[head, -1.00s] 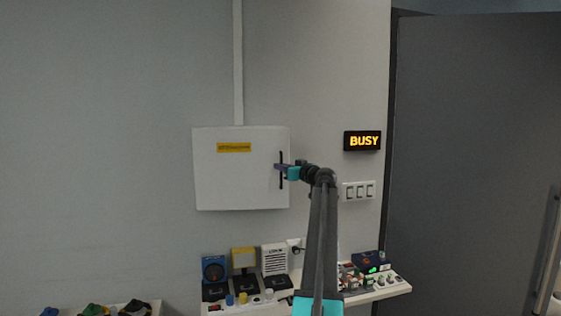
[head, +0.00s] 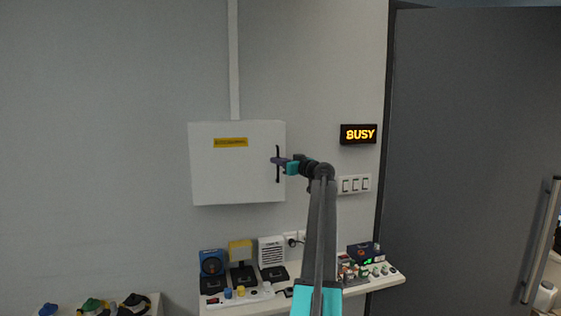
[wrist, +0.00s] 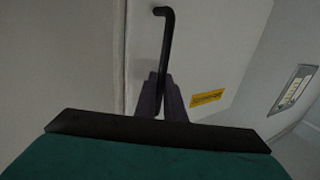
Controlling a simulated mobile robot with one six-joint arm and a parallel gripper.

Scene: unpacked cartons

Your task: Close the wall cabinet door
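The white wall cabinet (head: 240,185) hangs on the grey wall, with a yellow label (head: 230,142) on its door. The door looks shut or nearly shut in the head view; a small remaining gap cannot be ruled out. The black bar handle (head: 278,176) is upright near the door's right edge. My gripper (head: 276,160) is at this handle, reaching in from the right. In the wrist view the handle (wrist: 166,45) runs down between the two dark fingers (wrist: 163,100), which look closed around it. The handle's lower part is hidden there.
Below stands a shelf (head: 385,283) with devices, a power strip and small items. A lit BUSY sign (head: 358,134) and switches (head: 355,184) are right of the cabinet. A large grey door (head: 470,150) stands far right. The wall left of the cabinet is clear.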

